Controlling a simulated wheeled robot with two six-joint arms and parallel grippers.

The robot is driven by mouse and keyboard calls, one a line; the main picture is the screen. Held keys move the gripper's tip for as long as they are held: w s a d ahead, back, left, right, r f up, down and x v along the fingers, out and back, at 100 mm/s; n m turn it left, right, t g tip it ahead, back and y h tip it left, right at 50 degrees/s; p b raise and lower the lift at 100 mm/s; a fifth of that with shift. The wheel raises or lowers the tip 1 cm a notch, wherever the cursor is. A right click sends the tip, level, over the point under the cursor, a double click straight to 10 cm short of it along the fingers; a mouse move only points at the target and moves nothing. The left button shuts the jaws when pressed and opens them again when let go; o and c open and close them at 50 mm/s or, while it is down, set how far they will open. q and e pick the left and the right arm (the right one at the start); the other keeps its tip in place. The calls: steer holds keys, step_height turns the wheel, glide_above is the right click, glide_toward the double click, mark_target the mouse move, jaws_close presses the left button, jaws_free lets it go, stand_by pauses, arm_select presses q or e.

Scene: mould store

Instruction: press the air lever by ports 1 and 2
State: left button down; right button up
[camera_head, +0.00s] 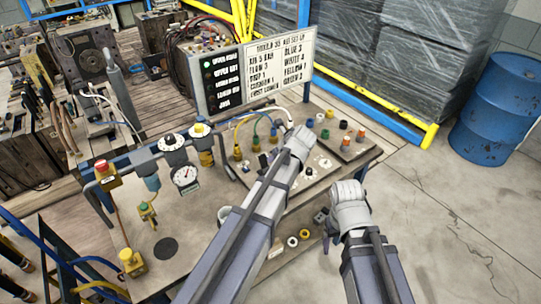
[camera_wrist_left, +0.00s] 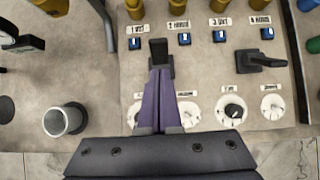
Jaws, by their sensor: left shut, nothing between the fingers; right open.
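In the left wrist view, the black air lever (camera_wrist_left: 158,48) by ports 1 and 2 stands below their labels, its handle pointing up the picture. My left gripper (camera_wrist_left: 160,74) is shut and empty, its purple fingers reaching over the lever's base. I cannot tell whether the tips touch it. A second black lever (camera_wrist_left: 262,60) by ports 3 and 4 points sideways to the right. In the head view, my left gripper (camera_head: 298,142) is over the panel and hides the levers. My right gripper (camera_head: 340,215) is open and empty at the bench's front right.
White round dials (camera_wrist_left: 233,112) line the panel's lower part. A grey cup (camera_wrist_left: 64,120) stands left of it. Yellow fittings (camera_wrist_left: 177,22) with hoses rise behind the labels. A lettered board (camera_head: 262,70) stands behind the panel. A blue drum (camera_head: 492,110) is on the floor at right.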

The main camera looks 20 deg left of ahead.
arm_select(q)
steer(key=w+a+r+p+v, duration=0.1)
steer(key=p+v, duration=0.8)
steer(key=v, duration=0.2)
steer(key=shift+a+r, duration=0.1)
steer(key=shift+a, duration=0.05)
steer(key=s+d+f+n+g+h+b, duration=0.1)
steer(key=s+d+f+n+b, duration=0.1)
steer(key=s+n, duration=0.5)
steer(key=s+d+f+n+g+h+b, duration=0.1)
steer(key=s+d+f+n+g+h, duration=0.1)
steer(key=s+d+f+n, duration=0.2)
steer(key=s+d+f+n+g+h+b, duration=0.1)
steer(key=s+d+f+n, duration=0.3)
steer(key=s+n, duration=0.6)
steer(key=shift+s+d+n+g+h+b, duration=0.2)
steer(key=shift+s+n+g+h+b, duration=0.15)
steer(key=shift+b, duration=0.45)
